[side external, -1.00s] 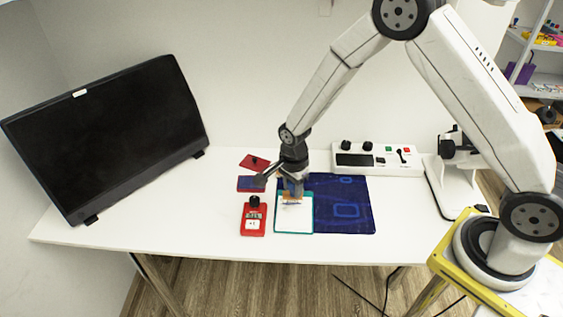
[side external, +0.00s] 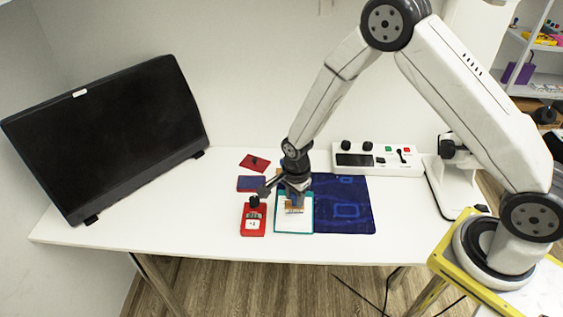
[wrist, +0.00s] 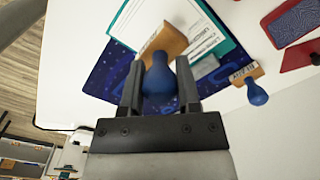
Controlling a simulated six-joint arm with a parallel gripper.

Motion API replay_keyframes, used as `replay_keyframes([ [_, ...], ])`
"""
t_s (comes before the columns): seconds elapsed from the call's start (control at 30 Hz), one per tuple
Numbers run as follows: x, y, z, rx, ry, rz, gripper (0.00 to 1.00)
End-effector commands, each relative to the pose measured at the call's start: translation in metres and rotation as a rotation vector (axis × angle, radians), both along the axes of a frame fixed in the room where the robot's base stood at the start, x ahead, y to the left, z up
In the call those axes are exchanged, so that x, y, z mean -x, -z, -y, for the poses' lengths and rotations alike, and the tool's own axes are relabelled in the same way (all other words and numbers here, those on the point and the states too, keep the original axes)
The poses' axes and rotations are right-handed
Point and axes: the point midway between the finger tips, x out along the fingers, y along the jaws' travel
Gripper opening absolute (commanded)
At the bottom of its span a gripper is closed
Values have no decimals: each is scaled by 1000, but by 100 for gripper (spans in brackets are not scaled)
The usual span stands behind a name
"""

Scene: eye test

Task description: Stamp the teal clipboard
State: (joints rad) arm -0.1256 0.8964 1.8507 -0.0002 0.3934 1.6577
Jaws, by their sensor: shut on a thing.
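The teal clipboard (side external: 308,224) lies on the table with white paper on it, partly over a dark blue mat. It also shows in the wrist view (wrist: 233,46), with printed lines on its paper. My gripper (side external: 296,196) is shut on the blue handle of a wooden stamp (wrist: 163,78). The stamp's wooden block (side external: 295,210) is over the clipboard's paper; I cannot tell whether it touches. A blue ink pad in a red case (side external: 251,184) lies left of the clipboard.
A red stamp device with a black knob (side external: 254,219) stands just left of the clipboard. A red lid (side external: 255,162) lies behind the ink pad. The mat (side external: 350,205) is clear at right. A control box (side external: 375,158) and black monitor (side external: 110,135) stand farther off.

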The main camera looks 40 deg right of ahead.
Motion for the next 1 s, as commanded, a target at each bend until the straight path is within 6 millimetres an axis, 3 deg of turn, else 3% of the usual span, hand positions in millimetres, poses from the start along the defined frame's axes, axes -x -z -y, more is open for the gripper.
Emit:
replay_keyframes([
  [0.4,0,25,0,0,0,-1,4],
  [1.0,0,27,0,0,0,0,4],
])
